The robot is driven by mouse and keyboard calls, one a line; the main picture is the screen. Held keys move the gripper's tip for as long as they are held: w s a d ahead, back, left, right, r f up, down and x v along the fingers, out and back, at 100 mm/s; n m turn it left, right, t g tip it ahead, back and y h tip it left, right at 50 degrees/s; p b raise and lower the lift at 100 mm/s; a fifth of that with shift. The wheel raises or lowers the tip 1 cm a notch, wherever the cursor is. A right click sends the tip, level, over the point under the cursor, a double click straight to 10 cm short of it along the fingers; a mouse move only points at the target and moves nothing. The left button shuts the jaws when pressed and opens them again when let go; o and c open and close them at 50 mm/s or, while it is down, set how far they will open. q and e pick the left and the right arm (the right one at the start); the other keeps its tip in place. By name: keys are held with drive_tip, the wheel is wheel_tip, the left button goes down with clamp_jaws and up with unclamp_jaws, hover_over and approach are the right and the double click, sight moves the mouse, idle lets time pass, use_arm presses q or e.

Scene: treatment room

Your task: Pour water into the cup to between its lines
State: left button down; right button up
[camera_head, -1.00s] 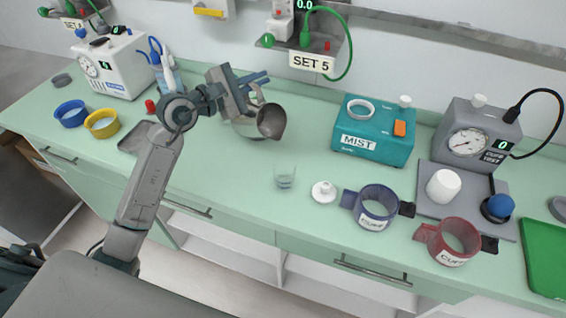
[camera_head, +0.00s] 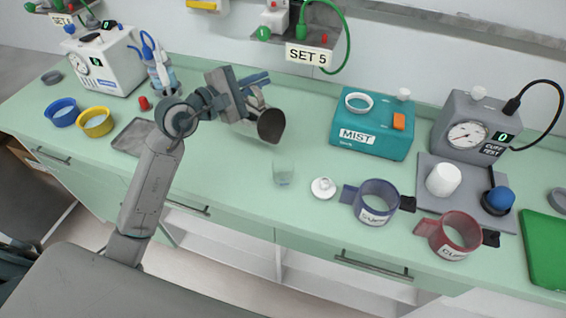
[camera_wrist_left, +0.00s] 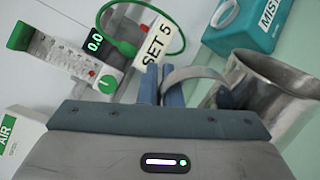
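The clear cup (camera_head: 283,172) stands upright on the green counter; its lines and water level are too small to read. A metal jug (camera_head: 268,124) hangs above the counter, tilted with its mouth toward the cup, behind and left of it. My left gripper (camera_head: 255,82) is shut on the jug's handle, and the jug also shows in the left wrist view (camera_wrist_left: 275,100). The blue fingers (camera_wrist_left: 161,86) there are at the handle loop. No stream of water is visible. My right gripper is not in view.
A white round lid-like piece (camera_head: 322,188) and a blue cuff (camera_head: 376,203) stand right of the cup, with a red cuff (camera_head: 452,236) beyond. A teal MIST box (camera_head: 372,128) is behind. A grey tray (camera_head: 133,137) lies left.

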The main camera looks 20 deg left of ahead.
use_arm(q)
drive_tip(key=shift+s+d+f+m, duration=0.15)
drive_tip(key=shift+d+f+m, duration=0.15)
drive_tip(key=shift+m, duration=0.1)
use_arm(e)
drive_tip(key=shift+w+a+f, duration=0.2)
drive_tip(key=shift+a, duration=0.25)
use_arm(q)
drive_tip(key=shift+f+b, duration=0.1)
drive_tip(key=shift+b, duration=0.3)
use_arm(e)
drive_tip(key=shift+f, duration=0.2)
use_arm(q)
drive_tip(key=shift+s+d+b, duration=0.25)
drive_tip(key=shift+d+b, duration=0.05)
drive_tip(key=shift+d, duration=0.05)
drive_tip(key=shift+w+a, duration=0.1)
drive_tip(key=shift+a, duration=0.1)
drive_tip(key=shift+d+m, duration=0.1)
drive_tip(key=shift+m, duration=0.2)
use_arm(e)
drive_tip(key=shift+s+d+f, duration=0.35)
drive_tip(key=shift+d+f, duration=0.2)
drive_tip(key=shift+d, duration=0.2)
use_arm(q)
drive_tip(key=shift+b, duration=0.3)
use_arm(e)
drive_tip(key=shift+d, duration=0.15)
